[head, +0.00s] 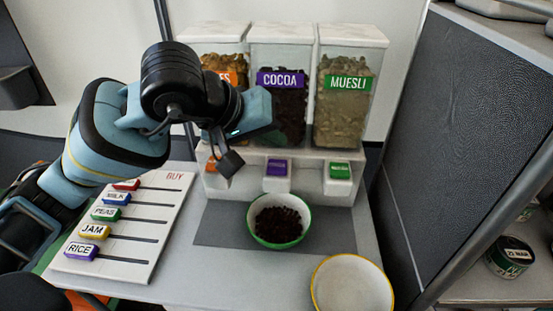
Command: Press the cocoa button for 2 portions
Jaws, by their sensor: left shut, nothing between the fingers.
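The cocoa dispenser (285,112) stands in the middle of three, with a purple COCOA label and dark contents. Its purple button (277,168) is on the white base below it. A green-rimmed bowl (279,221) with dark pieces in it stands on the grey mat below the cocoa button. My left gripper (230,163) is shut and empty. It hangs left of the purple button, in front of the orange button, and appears apart from the purple one. My right gripper does not show.
The muesli dispenser (346,100) and its green button (340,171) are on the right. A yellow-rimmed empty bowl (352,287) stands at the front. A BUY board (140,240) with sliding tags lies at left. A dark panel (465,120) bounds the right side.

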